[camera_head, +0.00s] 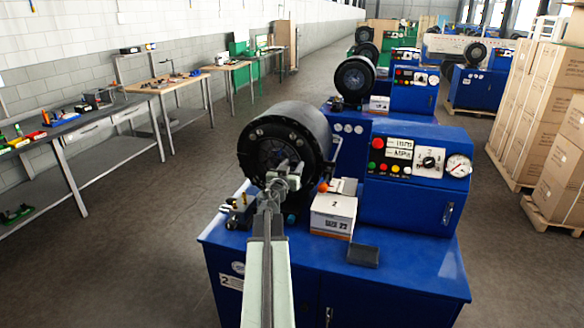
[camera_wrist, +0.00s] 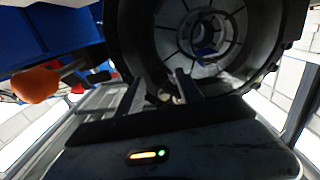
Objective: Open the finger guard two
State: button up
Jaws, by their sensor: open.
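The nearest blue crimper (camera_head: 225,262) carries a label with a 2 on its front. Its round black crimping head (camera_head: 258,130) faces me, and its ring of dies shows in the wrist view (camera_wrist: 262,70). My gripper (camera_head: 287,176) is in front of the head's lower part. In the wrist view my gripper (camera_wrist: 158,92) is open, with nothing between the fingers. An orange knob (camera_head: 323,187) on a metal rod is right of my gripper; it also shows at the left of the wrist view (camera_wrist: 36,85), apart from the fingers. I cannot make out a separate guard plate.
A white carton (camera_head: 333,216) stands on the crimper's top, right of my arm. A control box (camera_head: 415,200) is behind it. More crimpers stand in a row behind. Workbenches (camera_head: 160,84) line the left wall, and stacked boxes (camera_head: 530,85) stand right. Open floor lies left.

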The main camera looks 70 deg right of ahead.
grip_shut()
dwell(1.4)
